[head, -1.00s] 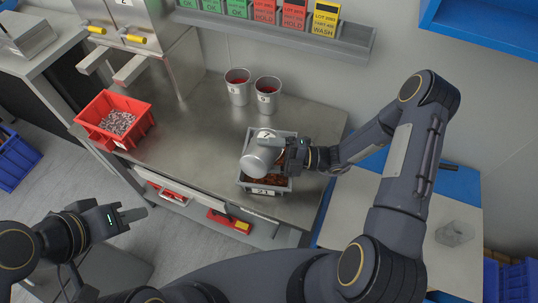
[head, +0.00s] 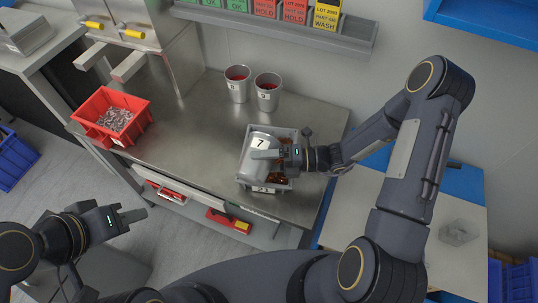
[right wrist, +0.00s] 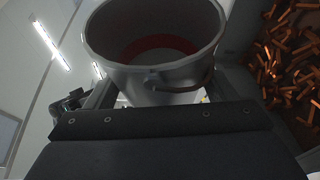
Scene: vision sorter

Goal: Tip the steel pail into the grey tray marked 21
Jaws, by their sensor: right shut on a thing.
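The steel pail marked 7 (head: 259,143) lies tilted on its side above the grey tray marked 21 (head: 264,189). My right gripper (head: 270,155) is shut on the pail. In the right wrist view the pail's mouth (right wrist: 155,40) shows a red band inside and no parts in the visible interior. Copper-coloured pieces (right wrist: 288,65) lie in the tray beside it; a few show at the tray's right side in the head view (head: 274,174). The pail hides much of the tray. My left gripper (head: 126,212) is open and empty, left of the bench's front edge.
Two steel pails marked 8 (head: 238,88) and 9 (head: 268,95) stand behind the tray. A red bin (head: 108,120) of grey parts is at the bench's left. The bench (head: 185,145) is clear between. A clear container (head: 458,234) stands on the pale table at right.

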